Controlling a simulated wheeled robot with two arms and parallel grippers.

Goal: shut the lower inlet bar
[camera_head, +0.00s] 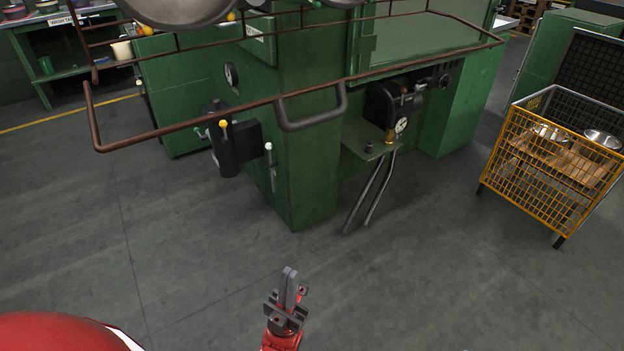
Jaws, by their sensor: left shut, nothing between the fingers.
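The lower inlet bar appears to be the long brown rail (200,122) that sticks out in front of the green machine (305,165). A dark grey loop handle (315,122) hangs from its middle. The bar stands out from the machine front, and its left end bends back up toward an upper brown rail (290,30). My left gripper (290,275) is at the bottom middle, over the floor, well below and apart from the handle. It is shut and empty. My right gripper is not in view.
Levers with yellow and white knobs (223,125) and a gauge (401,125) sit on the machine under the bar. A yellow wire cart (535,185) with metal bowls stands at the right. A green workbench (45,65) is at the back left. The grey floor in front is clear.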

